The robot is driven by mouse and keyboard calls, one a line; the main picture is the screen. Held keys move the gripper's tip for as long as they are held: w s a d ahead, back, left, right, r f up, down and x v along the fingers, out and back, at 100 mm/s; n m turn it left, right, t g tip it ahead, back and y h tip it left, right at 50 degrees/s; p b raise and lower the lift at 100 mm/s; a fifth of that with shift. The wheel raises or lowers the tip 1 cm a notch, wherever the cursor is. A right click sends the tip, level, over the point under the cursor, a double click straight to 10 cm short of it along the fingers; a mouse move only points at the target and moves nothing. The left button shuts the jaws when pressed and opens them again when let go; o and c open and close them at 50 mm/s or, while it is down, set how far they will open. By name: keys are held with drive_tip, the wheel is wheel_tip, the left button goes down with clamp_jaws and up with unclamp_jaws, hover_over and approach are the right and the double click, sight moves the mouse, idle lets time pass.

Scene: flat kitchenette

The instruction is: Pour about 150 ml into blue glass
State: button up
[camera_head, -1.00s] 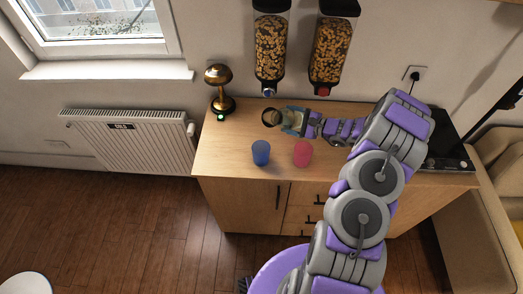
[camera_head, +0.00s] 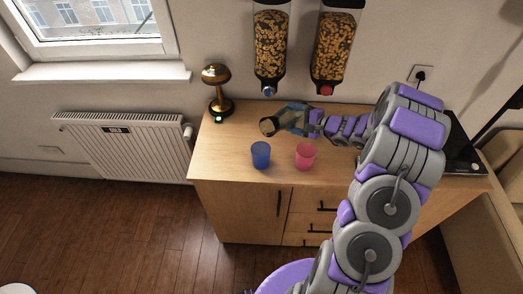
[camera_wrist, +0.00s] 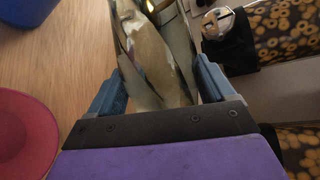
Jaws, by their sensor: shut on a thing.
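The blue glass (camera_head: 261,155) stands upright on the wooden counter, left of a pink glass (camera_head: 305,156). Its inside is too small to read. My gripper (camera_head: 294,119) is shut on a shiny, glass-like vessel (camera_head: 268,126), held just behind the blue glass with its round end facing left. The vessel looks tilted onto its side; I cannot tell how much it holds, and no stream shows. In the wrist view the vessel (camera_wrist: 160,65) lies between the fingers (camera_wrist: 160,92). The blue glass (camera_wrist: 28,10) is at the top left, the pink one (camera_wrist: 22,135) at the left.
Two wall dispensers with cereal (camera_head: 270,45) (camera_head: 333,50) hang behind the counter (camera_head: 225,165). A gold lamp (camera_head: 216,85) stands at the counter's back left. A black hob (camera_head: 462,150) is at the right. The front left of the counter is clear.

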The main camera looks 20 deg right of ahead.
drive_tip(key=shift+a+b, duration=0.15)
drive_tip(key=shift+b, duration=0.55)
drive_tip(key=shift+r+n+b, duration=0.1)
drive_tip(key=shift+n+b, duration=0.3)
drive_tip(key=shift+b, duration=0.25)
drive_tip(key=shift+r+n+h+b, duration=0.15)
drive_tip(key=shift+n+h+b, duration=0.2)
drive_tip(key=shift+b, duration=0.55)
drive_tip(key=shift+d, duration=0.2)
drive_tip(key=shift+w+d, duration=0.15)
drive_tip(key=shift+d, duration=0.05)
drive_tip(key=shift+r, duration=0.1)
idle(1.1)
drive_tip(key=shift+d, duration=0.1)
